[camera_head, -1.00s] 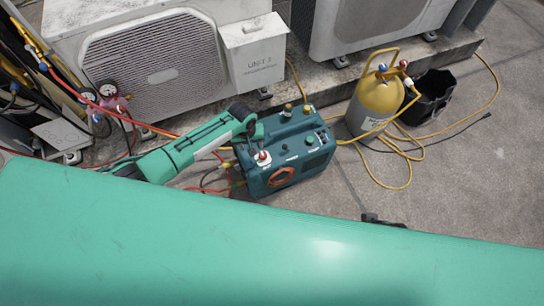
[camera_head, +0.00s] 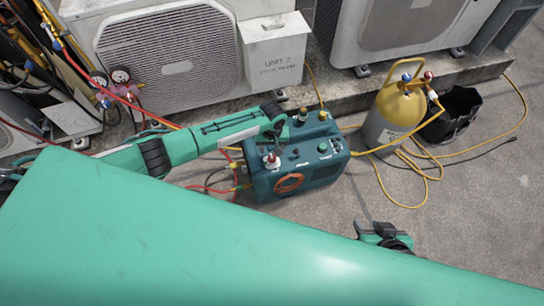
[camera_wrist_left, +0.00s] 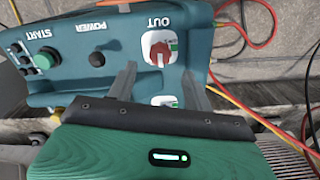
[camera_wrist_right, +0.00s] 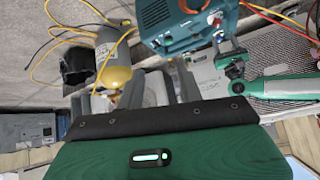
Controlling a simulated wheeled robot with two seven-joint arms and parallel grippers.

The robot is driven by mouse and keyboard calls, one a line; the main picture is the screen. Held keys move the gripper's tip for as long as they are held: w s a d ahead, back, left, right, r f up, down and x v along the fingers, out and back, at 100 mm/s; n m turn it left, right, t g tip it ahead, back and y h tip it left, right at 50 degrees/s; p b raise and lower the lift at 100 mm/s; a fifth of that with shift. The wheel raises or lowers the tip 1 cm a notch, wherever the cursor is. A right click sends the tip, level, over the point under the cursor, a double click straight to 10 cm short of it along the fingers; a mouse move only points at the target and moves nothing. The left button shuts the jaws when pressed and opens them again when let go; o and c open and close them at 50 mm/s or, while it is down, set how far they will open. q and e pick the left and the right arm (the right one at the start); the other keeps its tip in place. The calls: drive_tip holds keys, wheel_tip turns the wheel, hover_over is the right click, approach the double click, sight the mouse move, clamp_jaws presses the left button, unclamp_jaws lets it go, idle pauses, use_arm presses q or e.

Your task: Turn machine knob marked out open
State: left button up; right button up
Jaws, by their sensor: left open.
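The teal machine (camera_head: 325,172) stands on the ground in the middle of the head view. Its red knob marked OUT (camera_wrist_left: 159,53) sits on a white label with a green patch in the left wrist view, and shows at the machine's front left in the head view (camera_head: 271,160). My left gripper (camera_head: 276,128) is open above the machine's panel. In the left wrist view its fingers (camera_wrist_left: 158,70) point toward the OUT knob, apart from it. A second knob is mostly hidden behind that gripper. My right gripper (camera_wrist_right: 160,72) is open and empty, away from the machine.
The panel also bears a black POWER knob (camera_wrist_left: 98,58) and green START button (camera_wrist_left: 44,60). A yellow-topped cylinder (camera_head: 392,115) and black bucket (camera_head: 455,112) stand to the right. Condenser units (camera_head: 172,58) line the back. Yellow hoses (camera_head: 420,165) cross the ground.

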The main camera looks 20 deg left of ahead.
sight(272, 157)
use_arm(q)
wheel_tip(272, 157, down, 4)
drive_tip(key=shift+r+b, duration=0.1)
drive_tip(key=shift+b, duration=0.45)
drive_tip(key=shift+f+b, duration=0.3)
drive_tip(key=shift+f, duration=0.75)
use_arm(e)
drive_tip(key=shift+w+a+t+y, duration=0.3)
drive_tip(key=shift+a+t, duration=0.15)
drive_tip(key=shift+a, duration=0.2)
drive_tip(key=shift+w+a+t+y, duration=0.3)
drive_tip(key=shift+a+t, duration=0.1)
drive_tip(key=shift+a, duration=0.3)
drive_tip(key=shift+w+a+t+y, duration=0.3)
drive_tip(key=shift+a+t, duration=0.15)
drive_tip(key=shift+a, duration=0.2)
use_arm(q)
drive_tip(key=shift+c, duration=0.2)
drive_tip(key=c, duration=0.9)
